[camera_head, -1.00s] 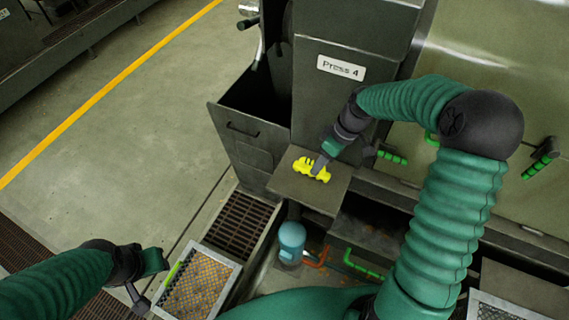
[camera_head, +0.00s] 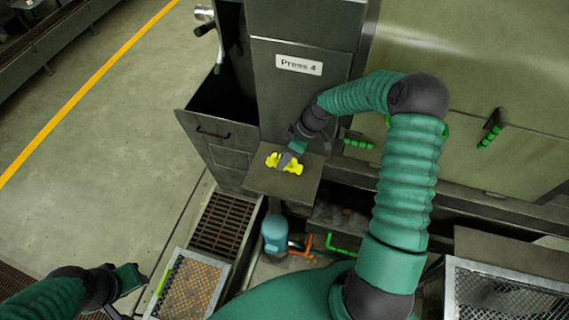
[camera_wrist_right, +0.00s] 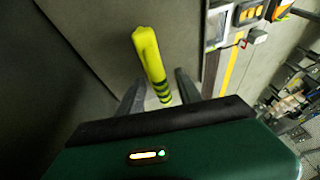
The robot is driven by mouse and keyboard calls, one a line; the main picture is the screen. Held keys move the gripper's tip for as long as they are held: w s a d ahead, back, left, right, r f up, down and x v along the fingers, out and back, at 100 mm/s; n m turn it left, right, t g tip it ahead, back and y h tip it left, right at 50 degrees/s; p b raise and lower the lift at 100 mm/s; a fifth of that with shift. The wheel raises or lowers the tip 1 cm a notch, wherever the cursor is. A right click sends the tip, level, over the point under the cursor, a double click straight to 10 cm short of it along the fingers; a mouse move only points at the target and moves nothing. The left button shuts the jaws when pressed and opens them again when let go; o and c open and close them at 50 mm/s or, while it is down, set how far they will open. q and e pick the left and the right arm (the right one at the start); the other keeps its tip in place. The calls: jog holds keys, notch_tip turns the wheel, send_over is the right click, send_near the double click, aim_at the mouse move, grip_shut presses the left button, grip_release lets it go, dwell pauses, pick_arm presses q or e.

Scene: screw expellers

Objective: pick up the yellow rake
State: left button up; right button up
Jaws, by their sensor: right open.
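The yellow rake (camera_head: 293,167) lies on a flat grey ledge (camera_head: 262,182) below the Press 4 sign; only a short yellow part shows in the head view. In the right wrist view its yellow handle (camera_wrist_right: 148,50) with dark bands runs down between my two fingers. My right gripper (camera_head: 287,158) is over the yellow part, open, with a finger on each side of the handle in the right wrist view (camera_wrist_right: 160,80). I cannot tell whether the fingers touch it. My left gripper (camera_head: 132,285) is at the lower left, beside a mesh-topped tray, away from the rake; its jaw state is unclear.
The Press 4 housing (camera_head: 292,97) stands behind the ledge, with an open dark bin (camera_head: 222,140) to its left. A blue container (camera_head: 276,235) stands below the ledge. Mesh trays are at lower left (camera_head: 160,262) and lower right (camera_head: 450,290). Open floor lies left.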

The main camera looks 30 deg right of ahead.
jog(key=shift+a, duration=0.1)
grip_shut()
dwell(0.3)
